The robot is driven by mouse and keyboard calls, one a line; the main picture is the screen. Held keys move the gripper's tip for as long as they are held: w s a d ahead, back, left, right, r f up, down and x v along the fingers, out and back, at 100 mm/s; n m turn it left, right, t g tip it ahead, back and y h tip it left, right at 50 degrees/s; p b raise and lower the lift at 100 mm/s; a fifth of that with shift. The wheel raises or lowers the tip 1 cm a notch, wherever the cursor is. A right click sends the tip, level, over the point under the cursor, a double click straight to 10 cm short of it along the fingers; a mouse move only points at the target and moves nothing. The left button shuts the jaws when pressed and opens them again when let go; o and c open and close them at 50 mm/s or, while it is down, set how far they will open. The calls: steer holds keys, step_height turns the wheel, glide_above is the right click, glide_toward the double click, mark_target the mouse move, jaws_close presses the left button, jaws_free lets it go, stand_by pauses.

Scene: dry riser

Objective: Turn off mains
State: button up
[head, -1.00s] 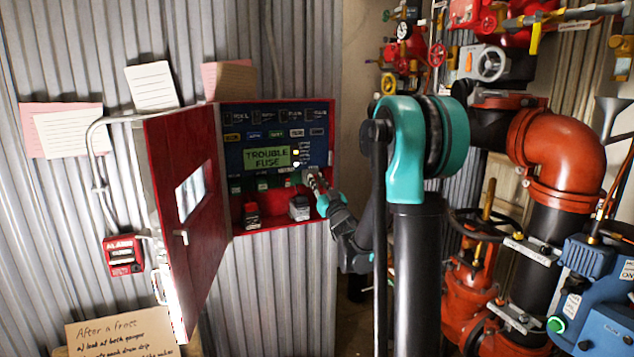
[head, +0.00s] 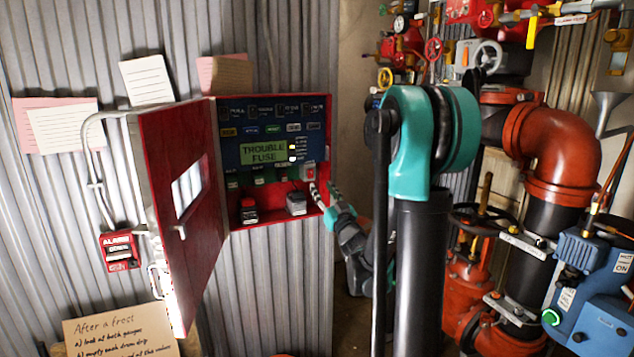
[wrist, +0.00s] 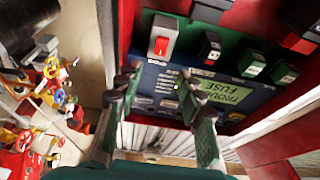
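The open red panel box (head: 270,104) on the corrugated wall holds a display (head: 265,153) reading "TROUBLE FUSE". A red rocker switch (head: 309,172) sits at the right of its lower row; I take it for the mains switch. In the wrist view the red rocker (wrist: 162,45) stands in a pale housing, and I cannot read its position. My gripper (head: 323,189) is just below and right of the switch, apart from it. In the wrist view its two fingers (wrist: 160,76) are spread with nothing between them.
The red panel door (head: 184,245) stands open to the left. A black-and-red block (head: 249,212) and a grey block (head: 296,204) sit on the box's bottom ledge. Red pipes (head: 565,150) and valves crowd the right side.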

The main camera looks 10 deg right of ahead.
steer(key=shift+v, duration=2)
